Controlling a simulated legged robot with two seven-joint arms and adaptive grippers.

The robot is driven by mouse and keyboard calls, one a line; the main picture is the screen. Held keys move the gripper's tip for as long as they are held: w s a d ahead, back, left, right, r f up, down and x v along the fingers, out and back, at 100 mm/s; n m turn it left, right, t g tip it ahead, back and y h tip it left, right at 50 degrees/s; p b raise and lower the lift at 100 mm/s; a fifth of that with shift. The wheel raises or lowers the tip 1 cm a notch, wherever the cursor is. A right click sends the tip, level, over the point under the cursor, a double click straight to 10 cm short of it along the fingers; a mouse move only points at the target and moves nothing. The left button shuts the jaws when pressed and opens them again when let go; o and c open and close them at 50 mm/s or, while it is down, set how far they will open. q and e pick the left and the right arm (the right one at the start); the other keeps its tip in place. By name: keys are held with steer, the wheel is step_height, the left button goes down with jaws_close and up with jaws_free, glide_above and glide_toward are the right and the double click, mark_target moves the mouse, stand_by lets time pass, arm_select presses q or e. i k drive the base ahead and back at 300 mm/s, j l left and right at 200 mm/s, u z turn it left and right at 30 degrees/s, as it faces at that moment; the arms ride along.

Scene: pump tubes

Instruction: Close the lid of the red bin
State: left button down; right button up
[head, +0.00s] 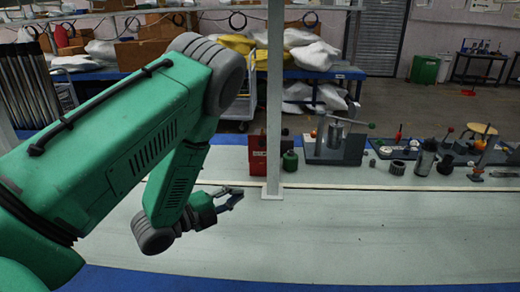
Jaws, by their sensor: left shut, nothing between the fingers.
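A small red bin (257,160) stands on the grey-white workbench (370,235), near its far edge, left of centre. A white upright post partly covers its right side. I cannot make out how its lid sits at this size. My left arm comes in from the left, and its gripper (232,199) is low over the bench, shut and empty. The gripper is nearer to me than the bin, a little to its left, and apart from it. My right gripper is not in view.
The white post (274,95) rises beside the bin. A grey metal fixture (335,142) and several small parts line the far edge further right. The bench front is clear.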

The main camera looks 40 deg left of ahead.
mark_target(257, 145)
steer(key=i+j, duration=0.75)
steer(key=j, duration=0.25)
